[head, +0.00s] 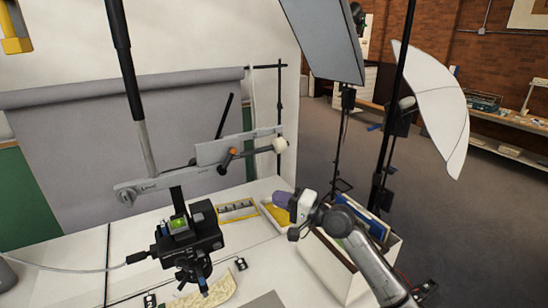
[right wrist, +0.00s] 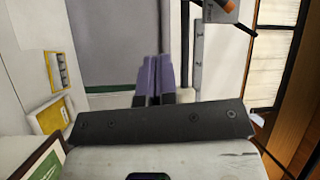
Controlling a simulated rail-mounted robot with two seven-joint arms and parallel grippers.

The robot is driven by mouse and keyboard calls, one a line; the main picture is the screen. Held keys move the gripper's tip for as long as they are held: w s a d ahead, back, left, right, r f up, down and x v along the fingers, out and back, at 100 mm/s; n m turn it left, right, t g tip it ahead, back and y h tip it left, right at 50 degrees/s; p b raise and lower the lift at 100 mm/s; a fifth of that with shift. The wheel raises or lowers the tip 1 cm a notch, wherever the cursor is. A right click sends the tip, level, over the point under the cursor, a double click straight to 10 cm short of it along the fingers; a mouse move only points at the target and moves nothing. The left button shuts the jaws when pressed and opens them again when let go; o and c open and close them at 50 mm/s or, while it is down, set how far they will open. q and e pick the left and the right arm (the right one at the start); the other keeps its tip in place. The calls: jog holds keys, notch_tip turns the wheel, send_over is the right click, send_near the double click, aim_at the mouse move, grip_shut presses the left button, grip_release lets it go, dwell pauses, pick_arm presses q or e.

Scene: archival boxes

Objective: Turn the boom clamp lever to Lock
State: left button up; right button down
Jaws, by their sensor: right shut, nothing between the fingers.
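The boom clamp (head: 215,152) is a grey metal plate on the slanted boom arm in the middle of the head view. A short dark lever with an orange end (head: 231,153) sticks out from it. In the right wrist view, the orange end (right wrist: 225,4) shows at the top edge, right of the fingers. Any Lock marking is too small to read. My right gripper (head: 282,199) has purple fingers, seen closed together in the right wrist view (right wrist: 153,78). It is empty, below and to the right of the lever and apart from it. My left gripper is out of view.
A black camera (head: 205,228) hangs under the boom over the white table (head: 75,250). A yellow-framed tray (head: 237,211) lies behind it. An open white box (head: 330,265) with folders stands below my right arm. Light stands and a white umbrella (head: 432,105) rise at right.

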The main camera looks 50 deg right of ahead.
notch_tip(320, 180, up, 3)
jog(key=m+t, duration=0.2)
jog(key=m, duration=0.4)
jog(key=m+t+p, duration=0.1)
jog(key=m+p, duration=0.1)
jog(key=m, duration=0.1)
send_near(227, 161)
jog(key=shift+h, duration=0.3)
jog(key=w+d, duration=0.2)
jog(key=w, duration=0.1)
jog(key=w+d, duration=0.2)
jog(key=shift+r, duration=0.35)
jog(key=shift+w+a+r+p, duration=0.5)
jog(key=shift+a+r+p, duration=0.25)
jog(key=shift+p, duration=0.3)
jog(key=shift+w+a+r+p, duration=0.25)
jog(key=shift+w+a+p, duration=0.2)
jog(key=shift+a, duration=0.25)
jog(key=shift+s, duration=0.1)
jog(key=shift+a, duration=0.1)
